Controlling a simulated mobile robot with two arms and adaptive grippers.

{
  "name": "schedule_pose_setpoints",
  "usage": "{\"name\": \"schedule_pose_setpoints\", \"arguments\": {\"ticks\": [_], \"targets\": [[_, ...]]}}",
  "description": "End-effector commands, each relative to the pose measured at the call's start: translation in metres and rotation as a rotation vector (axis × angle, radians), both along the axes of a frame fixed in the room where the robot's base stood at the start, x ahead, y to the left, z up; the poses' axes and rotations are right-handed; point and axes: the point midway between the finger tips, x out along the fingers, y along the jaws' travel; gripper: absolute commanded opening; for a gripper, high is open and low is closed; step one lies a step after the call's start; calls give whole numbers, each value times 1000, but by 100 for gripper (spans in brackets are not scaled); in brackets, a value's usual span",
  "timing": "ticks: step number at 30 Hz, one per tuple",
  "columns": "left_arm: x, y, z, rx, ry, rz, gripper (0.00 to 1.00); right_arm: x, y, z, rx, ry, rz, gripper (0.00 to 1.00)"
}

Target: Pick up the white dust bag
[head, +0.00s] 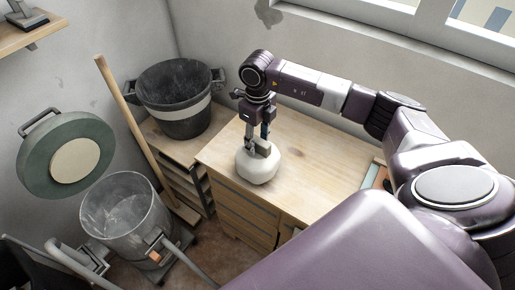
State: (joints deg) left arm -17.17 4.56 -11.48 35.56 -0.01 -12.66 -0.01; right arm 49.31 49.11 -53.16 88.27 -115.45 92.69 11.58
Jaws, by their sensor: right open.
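The white dust bag (258,168) is a rounded, pale lump on the wooden cabinet top (310,160), near its front left edge. My right gripper (259,150) points down directly over the bag, with its fingertips at the top of it. The gripper is open, and its fingers partly cover the bag's upper side. I cannot tell whether the fingers touch the bag. My left gripper is not in view.
A dark bucket with a pale band (184,118) stands left of the cabinet top. A grey metal bin (122,215), a wooden pole (130,125) and a round green lid (38,165) are further left. The cabinet top's middle is clear.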

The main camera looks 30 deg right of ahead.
Motion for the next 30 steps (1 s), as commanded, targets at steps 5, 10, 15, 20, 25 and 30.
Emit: {"name": "schedule_pose_setpoints", "arguments": {"ticks": [5,10,15,20,25,30], "targets": [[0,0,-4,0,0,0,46,0,0,-3,0,0,0,41],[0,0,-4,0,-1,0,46,0,0,-3,0,0,0,41],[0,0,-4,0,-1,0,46,0,0,-3,0,0,0,41],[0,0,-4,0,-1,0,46,0,0,-3,0,0,0,24],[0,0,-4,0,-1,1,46,0,0,-3,0,0,0,5],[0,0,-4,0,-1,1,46,0,0,-3,0,0,0,0]]}}
